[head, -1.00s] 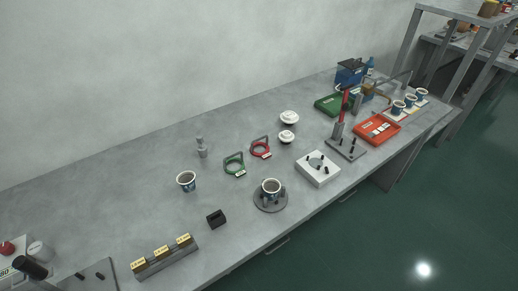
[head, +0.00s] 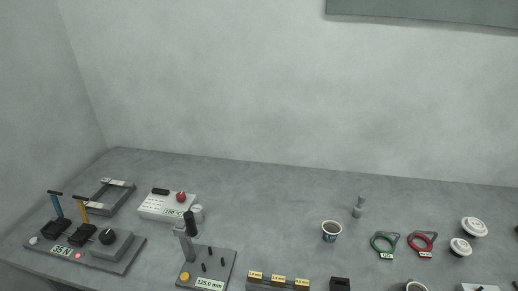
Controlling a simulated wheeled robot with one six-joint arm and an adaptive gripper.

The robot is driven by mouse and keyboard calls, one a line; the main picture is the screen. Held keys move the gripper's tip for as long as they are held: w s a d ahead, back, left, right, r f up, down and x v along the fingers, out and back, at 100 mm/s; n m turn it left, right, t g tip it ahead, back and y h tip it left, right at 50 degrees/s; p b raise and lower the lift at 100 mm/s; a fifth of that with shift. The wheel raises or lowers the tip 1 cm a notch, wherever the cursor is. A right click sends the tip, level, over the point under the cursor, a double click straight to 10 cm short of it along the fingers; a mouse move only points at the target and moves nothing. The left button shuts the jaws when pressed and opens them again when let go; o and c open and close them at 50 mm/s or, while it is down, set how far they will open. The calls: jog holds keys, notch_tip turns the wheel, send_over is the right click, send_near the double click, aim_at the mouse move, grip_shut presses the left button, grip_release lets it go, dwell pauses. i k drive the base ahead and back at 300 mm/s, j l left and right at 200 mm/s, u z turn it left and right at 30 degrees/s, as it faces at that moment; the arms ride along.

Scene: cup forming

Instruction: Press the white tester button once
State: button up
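The tester with a "35 N" label (head: 62,250) stands at the far left of the bench in the head view. A small round white button (head: 33,240) sits at the plate's left front corner. A small pinkish-red spot (head: 78,256) shows near the label. My gripper is not in view.
A grey frame (head: 105,195) lies behind the tester. A white "180 °C" box (head: 168,205) with a red knob and a "125.0 mm" gauge stand (head: 222,262) are to its right. A cup (head: 331,231), green and red rings and white lids lie further right. Bare bench (head: 270,215) lies between.

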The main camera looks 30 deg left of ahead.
aim_at(34, 241)
jog(key=u, duration=2.1)
